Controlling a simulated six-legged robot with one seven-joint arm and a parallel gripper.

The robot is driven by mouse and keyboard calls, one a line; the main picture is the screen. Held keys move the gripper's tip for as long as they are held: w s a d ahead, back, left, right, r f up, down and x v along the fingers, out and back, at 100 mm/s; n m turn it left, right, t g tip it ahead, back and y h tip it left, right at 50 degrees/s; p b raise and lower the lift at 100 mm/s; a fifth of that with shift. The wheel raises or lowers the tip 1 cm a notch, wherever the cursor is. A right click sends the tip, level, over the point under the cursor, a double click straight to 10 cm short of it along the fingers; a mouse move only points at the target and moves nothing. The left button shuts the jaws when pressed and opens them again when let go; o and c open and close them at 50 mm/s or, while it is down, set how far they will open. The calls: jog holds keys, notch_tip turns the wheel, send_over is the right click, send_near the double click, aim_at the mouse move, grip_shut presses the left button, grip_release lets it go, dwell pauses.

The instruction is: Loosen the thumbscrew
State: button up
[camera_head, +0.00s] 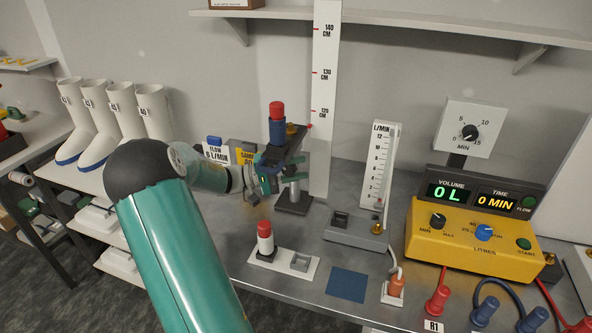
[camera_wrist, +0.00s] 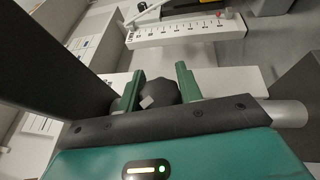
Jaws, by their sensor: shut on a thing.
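In the wrist view, a dark rounded knob with a pale mark, which looks like the thumbscrew (camera_wrist: 163,96), sits between the two green fingers of my gripper (camera_wrist: 160,84). The fingers are shut on it from both sides. In the head view my gripper (camera_head: 275,165) reaches in from the left against a dark stand (camera_head: 294,203) on the bench. The stand's clamp holds an upright blue cylinder with a red cap (camera_head: 277,121). The thumbscrew is hidden behind my gripper in the head view. I cannot tell whether it has turned.
A white cylinder with a red cap (camera_head: 265,240) stands in a holder in front. A blue square (camera_head: 347,285), a flow gauge (camera_head: 382,165) and a yellow control box (camera_head: 470,247) lie to the right. A tall height scale (camera_head: 323,100) stands close behind the stand.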

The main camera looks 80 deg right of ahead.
aim_at(282, 172)
jog(key=n+g+h, duration=0.1)
jog(key=g, duration=0.1)
jog(key=n+g+h, duration=0.1)
jog(key=n+h, duration=0.1)
jog(key=shift+w+r+g, duration=0.2)
jog(key=shift+r+g, duration=0.15)
jog(key=shift+g, duration=0.05)
dwell(0.4)
jog(key=o, duration=1)
jog(key=shift+a+r, duration=0.1)
jog(key=v, duration=0.4)
jog(key=shift+r, duration=0.15)
jog(key=w+a, duration=0.1)
jog(key=w, duration=0.2)
jog(key=w+a, duration=0.1)
jog(key=w, duration=0.2)
jog(key=w+a, duration=0.2)
jog(key=w, duration=0.2)
jog(key=shift+w, duration=0.1)
